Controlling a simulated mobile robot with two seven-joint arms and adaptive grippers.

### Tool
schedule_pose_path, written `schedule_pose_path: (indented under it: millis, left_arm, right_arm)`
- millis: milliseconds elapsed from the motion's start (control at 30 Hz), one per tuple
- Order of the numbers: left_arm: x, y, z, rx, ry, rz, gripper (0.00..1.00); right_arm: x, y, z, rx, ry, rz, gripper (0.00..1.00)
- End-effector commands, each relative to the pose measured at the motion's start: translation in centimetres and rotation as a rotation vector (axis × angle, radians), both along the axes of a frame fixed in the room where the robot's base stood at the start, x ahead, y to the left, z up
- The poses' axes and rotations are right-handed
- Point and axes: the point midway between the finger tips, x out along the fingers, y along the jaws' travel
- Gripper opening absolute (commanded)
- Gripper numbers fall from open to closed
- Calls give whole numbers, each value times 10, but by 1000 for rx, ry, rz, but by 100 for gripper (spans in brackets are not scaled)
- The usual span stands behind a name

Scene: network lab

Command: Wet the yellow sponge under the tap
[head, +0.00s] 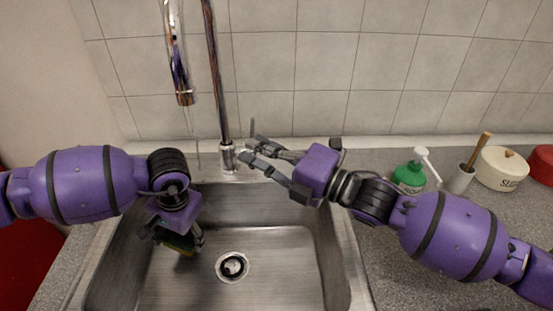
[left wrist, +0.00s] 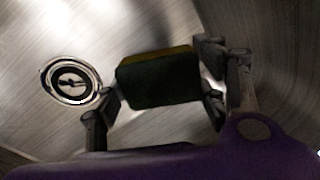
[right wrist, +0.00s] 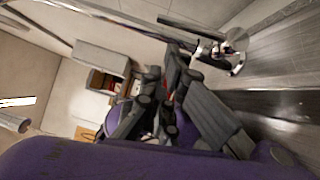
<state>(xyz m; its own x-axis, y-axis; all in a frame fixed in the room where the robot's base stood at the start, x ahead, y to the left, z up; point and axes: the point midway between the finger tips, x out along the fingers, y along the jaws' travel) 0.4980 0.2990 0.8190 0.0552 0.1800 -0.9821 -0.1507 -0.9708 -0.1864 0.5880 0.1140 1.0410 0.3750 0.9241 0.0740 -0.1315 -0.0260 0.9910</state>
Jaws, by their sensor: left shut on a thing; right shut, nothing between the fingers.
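The yellow sponge (head: 181,243), with a dark green scouring side, is held low inside the steel sink. My left gripper (head: 177,236) is shut on it; the left wrist view shows the sponge (left wrist: 158,78) between the fingers. The chrome tap (head: 213,75) arches over the sink, its spout (head: 184,97) above my left gripper. A thin, faint line hangs below the spout, perhaps water; I cannot tell whether it reaches the sponge. My right gripper (head: 252,148) is shut and empty beside the tap's base and lever, partly covering them. I cannot tell whether it touches the lever.
The sink (head: 290,270) has a round drain (head: 232,267), right of the sponge. On the right counter stand a green bottle with a white pump (head: 410,177), a small pot with a wooden-handled tool (head: 461,178), a cream lidded jar (head: 501,168) and a red container (head: 542,163).

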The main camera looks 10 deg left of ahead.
Motion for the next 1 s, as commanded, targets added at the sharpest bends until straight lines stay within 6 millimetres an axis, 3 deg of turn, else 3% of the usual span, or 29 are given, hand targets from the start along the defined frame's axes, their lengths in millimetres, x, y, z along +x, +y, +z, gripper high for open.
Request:
schedule_pose_path:
  millis: [200, 600, 1000]
  left_arm:
    - [1, 0, 3, 0, -3, -1, 44]
    - [1, 0, 3, 0, -3, -1, 44]
    - [4, 0, 17, 0, -15, 0, 44]
  right_arm:
    - [19, 8, 3, -1, -3, 1, 0]
    - [22, 9, 3, 0, -1, 0, 0]
    - [42, 15, 13, 1, -3, 2, 0]
